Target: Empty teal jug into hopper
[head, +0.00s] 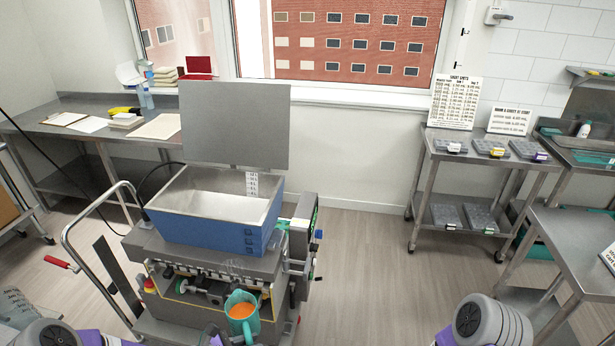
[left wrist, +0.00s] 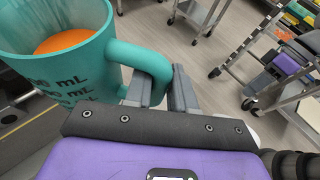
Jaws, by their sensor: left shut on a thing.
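The teal jug (head: 236,300) holds orange liquid and is upright at the bottom of the head view, in front of the depositor and below hopper height. In the left wrist view the jug (left wrist: 85,75) shows dark mL markings and its handle (left wrist: 140,57). My left gripper (left wrist: 161,88) is shut on that handle. The blue hopper (head: 195,219) sits on top of the depositor, open, with a bare pale metal inside as far as I can see. My right gripper is out of view; only part of my right arm shows.
A grey lid panel (head: 235,125) stands raised behind the hopper. A push handle (head: 66,263) is at its left. A steel bench (head: 60,115) stands at the back left, and a cart (head: 470,165) with trays at the right. The floor between is clear.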

